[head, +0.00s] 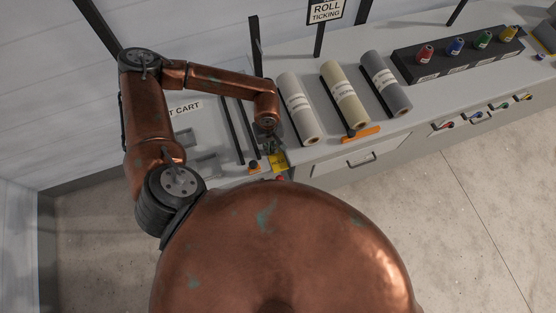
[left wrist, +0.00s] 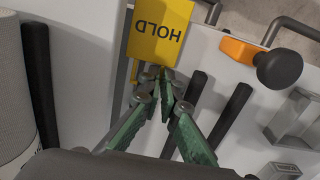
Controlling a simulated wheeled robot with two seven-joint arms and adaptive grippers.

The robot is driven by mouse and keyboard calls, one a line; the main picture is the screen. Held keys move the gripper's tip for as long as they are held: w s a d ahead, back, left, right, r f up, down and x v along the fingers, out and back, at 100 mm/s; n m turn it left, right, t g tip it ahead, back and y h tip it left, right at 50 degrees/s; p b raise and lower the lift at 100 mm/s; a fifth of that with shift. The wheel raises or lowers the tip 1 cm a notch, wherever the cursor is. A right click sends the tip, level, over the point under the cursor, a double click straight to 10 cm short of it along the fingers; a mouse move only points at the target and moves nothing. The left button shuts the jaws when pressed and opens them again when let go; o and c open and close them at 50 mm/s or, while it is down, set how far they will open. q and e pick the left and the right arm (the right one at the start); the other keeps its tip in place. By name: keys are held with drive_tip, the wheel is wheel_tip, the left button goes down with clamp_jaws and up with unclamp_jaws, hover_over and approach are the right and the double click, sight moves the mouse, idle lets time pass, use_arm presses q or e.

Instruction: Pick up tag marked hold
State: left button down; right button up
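The yellow tag marked HOLD (left wrist: 160,30) is at the top of the left wrist view, its lettering upside down. In the head view the yellow tag (head: 279,162) is at the counter's front edge, below my left gripper (head: 270,146). In the left wrist view the fingertips of my left gripper (left wrist: 157,74) are drawn together at the tag's near edge and appear shut on it. The fingertips cover a little of that edge. My right gripper is not in view.
Three fabric rolls (head: 345,95) lie just right of my left gripper. Dark bars (head: 233,130) lie to its left. An orange piece with a dark knob (left wrist: 280,68) is close by. A black rack (head: 455,55) holds several coloured spools. Drawer handles (head: 362,160) stick out in front.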

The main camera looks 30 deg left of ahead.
sight(281, 160)
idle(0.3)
use_arm(q)
drive_tip(key=shift+r, duration=0.25)
drive_tip(key=r+p, duration=0.1)
drive_tip(key=r, duration=0.1)
drive_tip(key=r+p, duration=0.1)
drive_tip(key=shift+d+r+p, duration=0.2)
drive_tip(key=shift+r+p, duration=0.15)
drive_tip(key=s+d+r+p, duration=0.1)
drive_tip(key=s+d+r, duration=0.2)
drive_tip(key=d+r, duration=0.6)
drive_tip(key=d, duration=0.4)
drive_tip(key=shift+d, duration=0.15)
